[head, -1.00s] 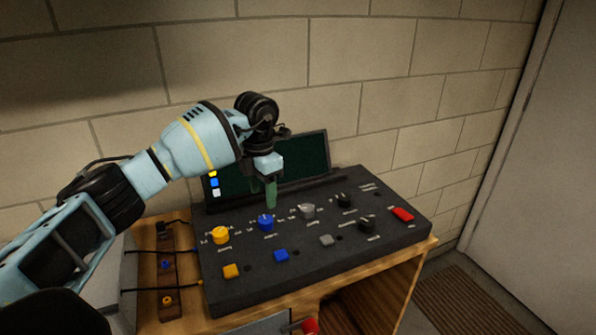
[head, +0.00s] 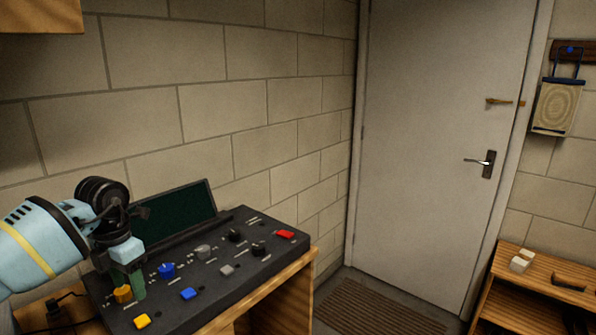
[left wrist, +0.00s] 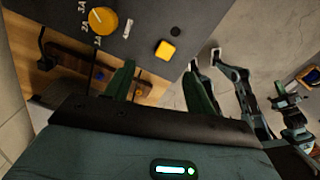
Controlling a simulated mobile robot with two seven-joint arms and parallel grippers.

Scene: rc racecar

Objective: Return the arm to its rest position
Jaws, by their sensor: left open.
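My left gripper (head: 128,284) is at the lower left of the head view, over the left end of a dark control panel (head: 207,285). Its green fingers point down and look close to the yellow knob (head: 122,294); I cannot tell the exact gap. In the left wrist view the two fingers (left wrist: 160,72) are spread apart with nothing between them. That view shows the yellow knob (left wrist: 103,20) and the yellow button (left wrist: 166,50) ahead of the fingers, apart from them.
The panel carries a blue knob (head: 167,270), a blue button (head: 188,293) and a red switch (head: 285,234). A dark screen (head: 178,213) stands behind it by the block wall. A closed door (head: 430,150) and a wooden shelf (head: 545,273) are to the right.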

